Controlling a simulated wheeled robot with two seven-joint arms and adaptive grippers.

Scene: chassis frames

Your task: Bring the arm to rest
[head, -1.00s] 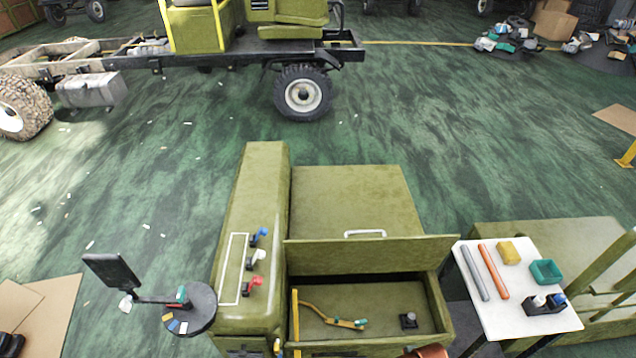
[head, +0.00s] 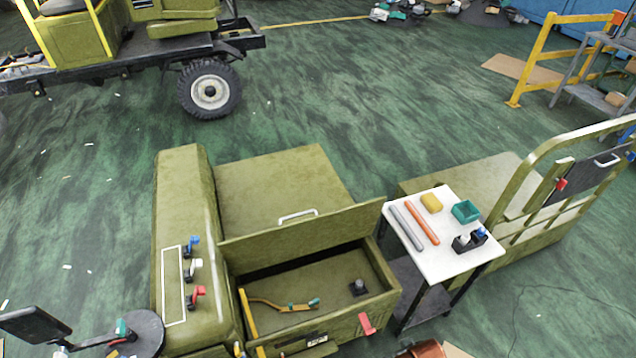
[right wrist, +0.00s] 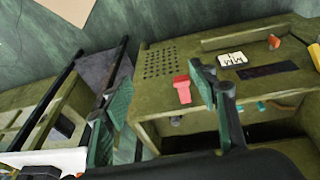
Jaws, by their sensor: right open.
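My right gripper (right wrist: 160,85) shows in the right wrist view, with its two green-padded fingers spread apart. Nothing is held between them. Behind the fingers is the olive cabinet (right wrist: 150,125), with a red handle-like piece (right wrist: 182,90) on it. The gap between the fingers and the cabinet is hard to judge. Neither of my grippers shows in the head view. My left gripper is not in any view.
An olive railing (head: 508,183) stands farther right.

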